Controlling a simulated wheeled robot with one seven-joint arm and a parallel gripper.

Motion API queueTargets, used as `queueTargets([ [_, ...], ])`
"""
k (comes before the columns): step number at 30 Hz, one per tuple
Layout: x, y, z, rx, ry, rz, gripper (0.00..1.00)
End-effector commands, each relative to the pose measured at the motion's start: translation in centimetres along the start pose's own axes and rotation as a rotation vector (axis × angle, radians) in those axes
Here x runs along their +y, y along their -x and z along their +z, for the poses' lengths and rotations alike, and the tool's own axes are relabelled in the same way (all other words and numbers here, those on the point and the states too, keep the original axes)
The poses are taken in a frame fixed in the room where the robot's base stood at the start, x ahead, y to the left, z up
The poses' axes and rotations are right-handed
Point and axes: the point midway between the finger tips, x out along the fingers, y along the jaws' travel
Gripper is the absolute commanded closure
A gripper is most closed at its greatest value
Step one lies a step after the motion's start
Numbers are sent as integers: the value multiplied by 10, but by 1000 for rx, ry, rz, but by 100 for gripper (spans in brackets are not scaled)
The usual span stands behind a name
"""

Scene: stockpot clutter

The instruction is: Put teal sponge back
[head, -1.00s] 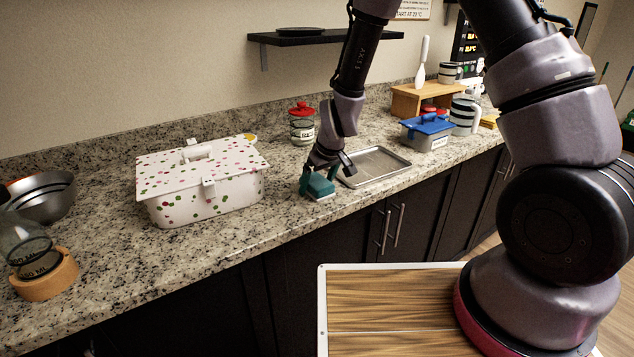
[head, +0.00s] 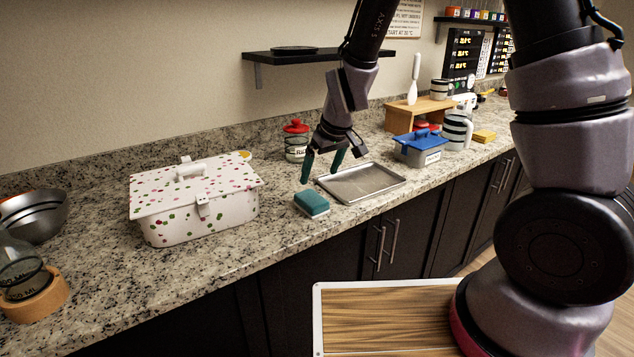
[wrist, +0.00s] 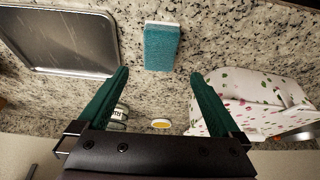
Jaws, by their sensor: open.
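The teal sponge (head: 312,203), with a pale underside layer, lies on the speckled granite counter near its front edge, just left of the metal tray. It also shows in the wrist view (wrist: 161,48), lying flat beyond the fingertips. My gripper (head: 322,168) is open and empty, with its two teal fingers above and behind the sponge, apart from it. In the wrist view my gripper (wrist: 158,76) has its fingers spread wide with bare counter between them.
A metal tray (head: 334,191) lies right of the sponge. A spotted white lidded box (head: 200,218) stands to the left. A red-lidded jar (head: 296,146) stands behind. A blue-lidded container (head: 418,150) and a wooden stand (head: 400,122) are farther right. Bare counter surrounds the sponge.

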Motion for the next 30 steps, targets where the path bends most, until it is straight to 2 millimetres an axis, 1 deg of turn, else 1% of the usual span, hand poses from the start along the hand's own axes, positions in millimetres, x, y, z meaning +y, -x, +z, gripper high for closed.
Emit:
queueTargets([
  [2, 0, 6, 0, 1, -1, -1, 0],
  [8, 2, 12, -1, 3, -10, -2, 0],
  [11, 11, 31, -4, 20, -58, -10, 0],
  [14, 29, 71, -7, 52, -152, -26, 0],
  [15, 38, 91, -6, 67, -197, -33, 0],
  [16, 44, 106, -5, 79, -235, -37, 0],
  [17, 51, 122, -3, 90, -271, -40, 0],
  [18, 59, 143, 2, 105, -319, -43, 0],
  [20, 70, 173, 10, 126, -389, -46, 0],
  [21, 77, 192, 17, 140, -436, -45, 0],
  [23, 85, 220, 30, 162, -502, -40, 0],
  [24, 90, 238, 39, 176, -547, -35, 0],
  [26, 95, 263, 54, 198, -613, -24, 0],
  [27, 98, 278, 65, 211, -656, -15, 0],
  [30, 100, 310, 91, 243, -753, 13, 0],
])
